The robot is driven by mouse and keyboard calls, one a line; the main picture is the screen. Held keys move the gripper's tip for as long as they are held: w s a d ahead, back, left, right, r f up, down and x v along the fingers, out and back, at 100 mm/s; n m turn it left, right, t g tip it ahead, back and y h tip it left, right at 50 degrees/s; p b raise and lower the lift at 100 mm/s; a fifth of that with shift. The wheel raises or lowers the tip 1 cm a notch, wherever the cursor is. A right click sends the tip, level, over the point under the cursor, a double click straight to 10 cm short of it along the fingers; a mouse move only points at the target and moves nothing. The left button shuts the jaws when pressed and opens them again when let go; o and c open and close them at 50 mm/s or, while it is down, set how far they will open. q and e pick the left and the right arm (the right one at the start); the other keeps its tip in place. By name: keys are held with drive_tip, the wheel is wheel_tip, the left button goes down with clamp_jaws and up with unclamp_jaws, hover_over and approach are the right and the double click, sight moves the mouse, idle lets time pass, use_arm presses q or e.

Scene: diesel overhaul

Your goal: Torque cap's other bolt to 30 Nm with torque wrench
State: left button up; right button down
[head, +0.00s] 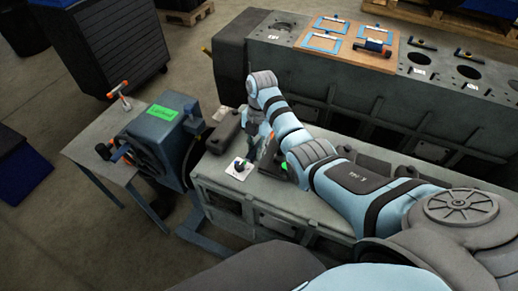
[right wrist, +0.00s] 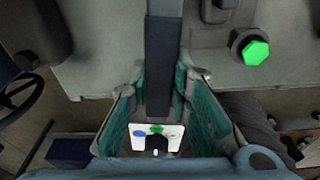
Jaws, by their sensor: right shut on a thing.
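My right gripper (right wrist: 160,84) is shut on a dark bar-shaped handle (right wrist: 158,50), which looks like the torque wrench. The bar runs up out of the right wrist view, so its working end is hidden there. In the head view the right gripper (head: 254,130) points down over the grey engine block, and the wrench is mostly hidden by the arm. A bright green hexagonal bolt head (right wrist: 256,52) sits on a dark round boss right of the bar, apart from the fingers. A green spot also shows beside the arm in the head view (head: 284,167). My left gripper is not in view.
A white card (head: 239,169) with a dark knob lies by the gripper. A long engine block (head: 330,75) with a wooden tool board stands behind.

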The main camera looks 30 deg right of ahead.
drive_tip(key=shift+w+a, duration=0.2)
drive_tip(key=shift+a, duration=0.05)
drive_tip(key=shift+w+a, duration=0.15)
drive_tip(key=shift+w, duration=0.05)
drive_tip(key=shift+w+m, duration=0.15)
drive_tip(key=shift+m, duration=0.15)
drive_tip(key=shift+w+a, duration=0.15)
drive_tip(key=shift+w, duration=0.1)
idle(0.4)
drive_tip(key=shift+w+a+m+b, duration=0.15)
drive_tip(key=shift+w+m+b, duration=0.05)
drive_tip(key=shift+m+b, duration=0.2)
drive_tip(key=shift+s+d+f+p, duration=0.1)
drive_tip(key=shift+s+d+p, duration=0.15)
drive_tip(key=shift+p, duration=0.3)
